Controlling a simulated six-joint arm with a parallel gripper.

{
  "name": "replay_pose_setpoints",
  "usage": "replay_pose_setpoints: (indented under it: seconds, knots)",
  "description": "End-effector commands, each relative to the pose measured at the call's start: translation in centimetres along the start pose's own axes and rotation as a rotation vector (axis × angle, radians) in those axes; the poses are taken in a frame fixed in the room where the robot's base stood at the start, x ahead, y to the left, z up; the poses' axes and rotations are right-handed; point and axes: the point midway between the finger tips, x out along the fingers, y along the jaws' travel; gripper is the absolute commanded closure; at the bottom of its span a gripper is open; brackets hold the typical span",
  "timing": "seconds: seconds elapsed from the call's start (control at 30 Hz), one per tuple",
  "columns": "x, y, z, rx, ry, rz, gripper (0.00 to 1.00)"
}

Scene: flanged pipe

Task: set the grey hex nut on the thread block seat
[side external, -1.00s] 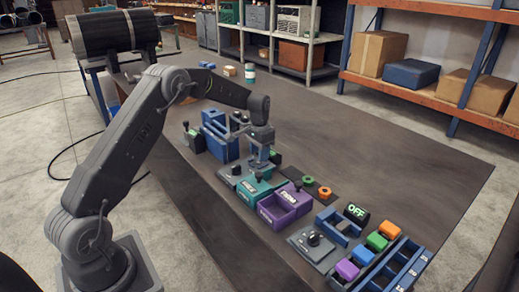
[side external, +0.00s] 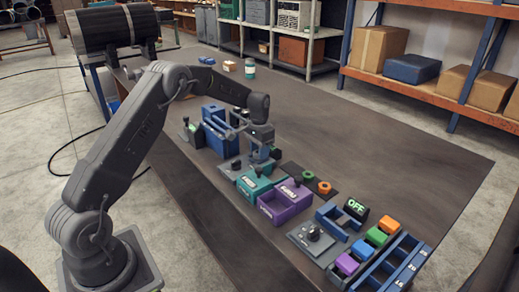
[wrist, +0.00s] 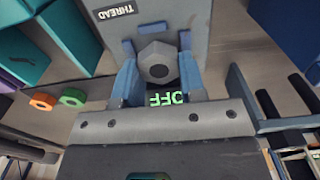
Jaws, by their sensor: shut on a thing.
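The nut is over the grey thread block (wrist: 188,12), which carries a "THREAD" label. Small blue stops on the block stand just beyond the nut and beside it. I cannot tell whether the nut touches the seat. In the side view my gripper (side external: 262,156) is low over the row of fixtures; the nut is too small and hidden to make out there.
Teal (side external: 254,184) and purple (side external: 286,203) bins stand in front of my gripper. A tall blue fixture (side external: 217,130) is close to its left. A green lit "OFF" sign (side external: 355,208) and colored blocks are at the right.

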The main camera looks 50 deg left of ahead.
Motion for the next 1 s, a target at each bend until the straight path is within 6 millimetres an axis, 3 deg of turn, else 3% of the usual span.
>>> replay_pose_setpoints:
  seconds: [0.47, 0.5, 0.8, 0.97, 1.0]
  knots:
    - [0.29, -0.01, -0.02, 0.0, 0.001, 0.0, 0.88]
    - [0.29, -0.01, -0.02, 0.0, 0.001, 0.0, 0.61]
    - [0.29, -0.01, -0.01, 0.0, 0.001, 0.0, 0.33]
    - [0.29, 0.0, -0.01, 0.0, 0.001, 0.0, 0.33]
    - [0.32, 0.0, 0.01, 0.0, 0.0, 0.0, 0.29]
